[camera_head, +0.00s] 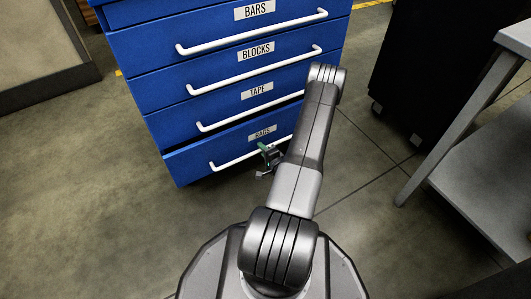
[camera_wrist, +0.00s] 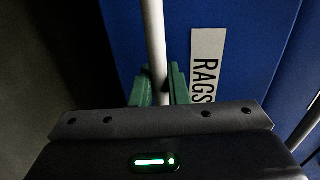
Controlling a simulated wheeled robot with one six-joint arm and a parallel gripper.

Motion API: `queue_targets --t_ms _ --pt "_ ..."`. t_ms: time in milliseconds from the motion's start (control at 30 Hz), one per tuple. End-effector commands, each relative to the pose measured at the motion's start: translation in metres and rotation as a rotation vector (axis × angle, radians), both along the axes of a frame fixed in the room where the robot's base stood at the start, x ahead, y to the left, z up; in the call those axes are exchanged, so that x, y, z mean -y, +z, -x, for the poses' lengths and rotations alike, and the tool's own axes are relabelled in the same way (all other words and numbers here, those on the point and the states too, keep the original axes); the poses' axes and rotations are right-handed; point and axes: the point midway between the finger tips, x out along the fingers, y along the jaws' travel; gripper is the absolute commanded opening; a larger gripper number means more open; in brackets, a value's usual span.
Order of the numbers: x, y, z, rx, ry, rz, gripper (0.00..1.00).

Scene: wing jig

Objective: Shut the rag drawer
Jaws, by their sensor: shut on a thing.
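The rag drawer (camera_head: 187,165) is the lowest drawer of the blue cabinet, with a "RAGS" label (camera_head: 262,132). It stands out a little from the cabinet, with a dark gap above its front. Its white bar handle (camera_head: 235,158) runs across the front. In the wrist view, my gripper's green fingers (camera_wrist: 160,88) are shut around the handle bar (camera_wrist: 153,35), beside the "RAGS" label (camera_wrist: 207,62).
The drawers above, labelled "TAPE" (camera_head: 257,90), "BLOCKS" (camera_head: 256,51) and "BARS" (camera_head: 255,10), look closed. A grey metal table (camera_head: 480,165) stands at the right. A black wheeled unit (camera_head: 425,70) is behind it.

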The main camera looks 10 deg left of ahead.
Motion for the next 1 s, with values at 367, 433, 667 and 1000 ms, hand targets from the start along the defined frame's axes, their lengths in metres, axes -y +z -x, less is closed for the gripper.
queue_targets --t_ms 367,433,667,1000 --pt "-0.016 -0.001 -0.023 -0.002 -0.002 0.001 0.00" --pt "-0.017 -0.001 -0.024 -0.002 -0.002 0.001 0.00" --pt "-0.017 0.000 -0.026 0.002 -0.004 0.001 0.00" --pt "-0.017 0.000 -0.026 0.001 -0.002 0.000 0.32"
